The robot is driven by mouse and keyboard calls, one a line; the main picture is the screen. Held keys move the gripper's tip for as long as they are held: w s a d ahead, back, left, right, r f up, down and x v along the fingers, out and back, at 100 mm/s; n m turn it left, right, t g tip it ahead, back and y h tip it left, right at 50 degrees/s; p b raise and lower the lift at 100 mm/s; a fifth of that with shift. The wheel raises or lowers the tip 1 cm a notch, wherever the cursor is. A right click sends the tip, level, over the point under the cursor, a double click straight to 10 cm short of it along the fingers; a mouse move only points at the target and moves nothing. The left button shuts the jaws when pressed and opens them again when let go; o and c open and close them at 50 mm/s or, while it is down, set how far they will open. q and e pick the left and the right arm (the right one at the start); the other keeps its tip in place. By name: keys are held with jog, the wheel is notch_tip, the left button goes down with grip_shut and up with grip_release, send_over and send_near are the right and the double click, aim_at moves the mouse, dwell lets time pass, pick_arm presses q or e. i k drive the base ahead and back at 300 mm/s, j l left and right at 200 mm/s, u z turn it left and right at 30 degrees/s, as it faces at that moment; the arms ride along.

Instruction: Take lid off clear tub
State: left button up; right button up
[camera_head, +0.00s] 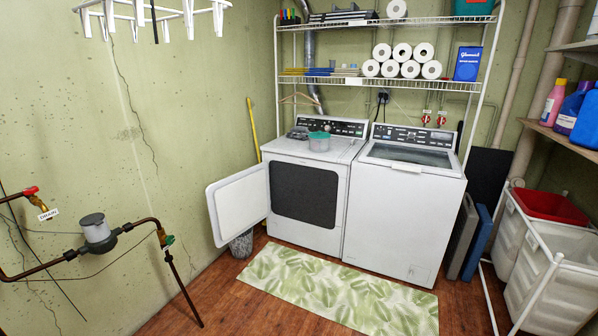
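A small round tub (319,145) with a teal-green lid (319,135) stands on top of the white dryer (285,150), the left of the two machines. The lid appears to sit on the tub. The tub's side looks pale and see-through, but it is too small to tell what is inside. A dark grey object (298,132) lies just left of the tub, close to it. Neither of my grippers shows in this view.
The dryer door (238,205) hangs open to the left. The washer (408,200) stands right of the dryer. A leaf-patterned rug (335,290) covers the floor in front. A hamper frame (545,250) stands at the right, and pipes (100,240) run at the left.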

aim_at(320, 135)
jog(key=i+j, duration=0.1)
jog(key=i, duration=1.65)
jog(key=i+j+z, duration=0.1)
jog(key=i+z, duration=0.35)
jog(key=i, duration=0.2)
jog(key=i+j+z, duration=0.45)
jog(key=i, duration=0.15)
jog(key=i+j+z, duration=0.45)
jog(key=i+l, duration=0.05)
jog(key=i, duration=0.05)
